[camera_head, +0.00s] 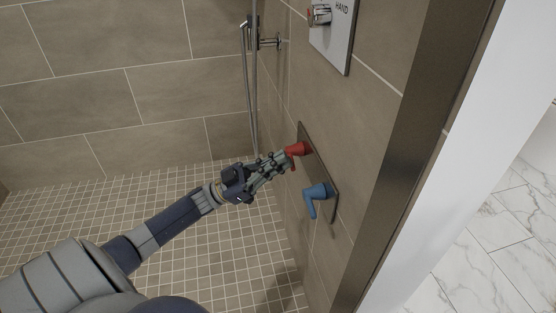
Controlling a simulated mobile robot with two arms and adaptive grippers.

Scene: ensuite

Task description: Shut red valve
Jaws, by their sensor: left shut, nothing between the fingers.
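The red valve (298,149) sits on a dark plate (333,192) on the shower's right-hand wall. Its red handle is partly hidden by my gripper, so its exact angle is hard to tell. My left gripper (284,158) is shut, with its fingertips at the red valve, touching or very close to it. A blue valve (317,191) is lower right on the same plate, its lever pointing down. My right gripper is not in view.
Above is a metal panel (334,30) with a knob and the word HAND. A shower hose (247,85) hangs at the back. A dark door frame (418,120) stands close at right. The tiled shower floor (150,205) is clear.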

